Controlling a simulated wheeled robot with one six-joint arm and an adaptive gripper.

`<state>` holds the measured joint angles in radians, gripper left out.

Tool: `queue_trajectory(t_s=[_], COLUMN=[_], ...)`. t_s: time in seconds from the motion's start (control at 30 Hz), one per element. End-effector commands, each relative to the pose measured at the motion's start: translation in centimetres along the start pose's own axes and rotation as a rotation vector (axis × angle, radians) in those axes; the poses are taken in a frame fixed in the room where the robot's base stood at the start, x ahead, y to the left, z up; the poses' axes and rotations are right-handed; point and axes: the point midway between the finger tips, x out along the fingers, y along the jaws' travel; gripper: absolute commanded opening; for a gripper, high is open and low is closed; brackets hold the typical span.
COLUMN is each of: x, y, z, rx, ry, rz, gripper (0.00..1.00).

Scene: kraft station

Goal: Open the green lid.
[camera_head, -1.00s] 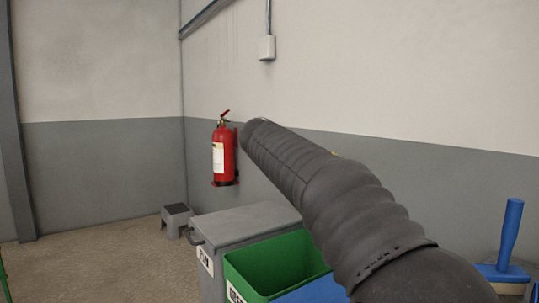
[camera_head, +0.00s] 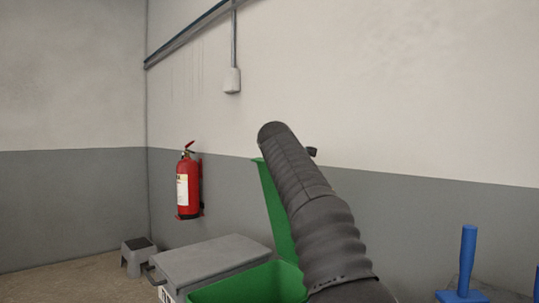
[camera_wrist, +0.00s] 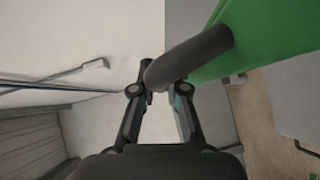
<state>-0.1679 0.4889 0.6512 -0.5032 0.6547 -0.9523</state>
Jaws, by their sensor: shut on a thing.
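The green lid (camera_head: 274,212) stands steeply raised at the back of the green bin (camera_head: 250,286), partly hidden behind my arm. The bin's mouth is uncovered. In the wrist view the lid (camera_wrist: 270,35) fills the upper right, with a thick dark handle (camera_wrist: 195,55) curving out from it. My gripper (camera_wrist: 158,90) has its two fingers closed around the end of this handle. In the head view my arm hides the gripper.
A grey lidded bin (camera_head: 215,258) stands close to the left of the green bin. A red fire extinguisher (camera_head: 188,188) hangs on the wall behind.

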Motion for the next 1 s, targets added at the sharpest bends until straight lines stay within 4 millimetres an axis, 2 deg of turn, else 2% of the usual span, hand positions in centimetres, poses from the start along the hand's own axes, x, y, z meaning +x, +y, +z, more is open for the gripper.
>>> queue_trajectory(t_s=[0.3,0.83,0.87,0.9,0.97,1.0], x=[1.2,1.4,1.4,1.4,1.4,1.4], y=[1.0,1.1,1.1,1.1,1.1,1.1], z=[1.3,1.6,1.6,1.6,1.6,1.6], rx=[0.000,0.000,0.000,0.000,0.000,0.000], ry=[-0.002,-0.002,-0.002,-0.002,-0.002,-0.002], rz=[0.002,0.001,0.001,0.001,0.001,0.001], gripper=[0.00,0.00,0.18,0.28,0.39,0.39])
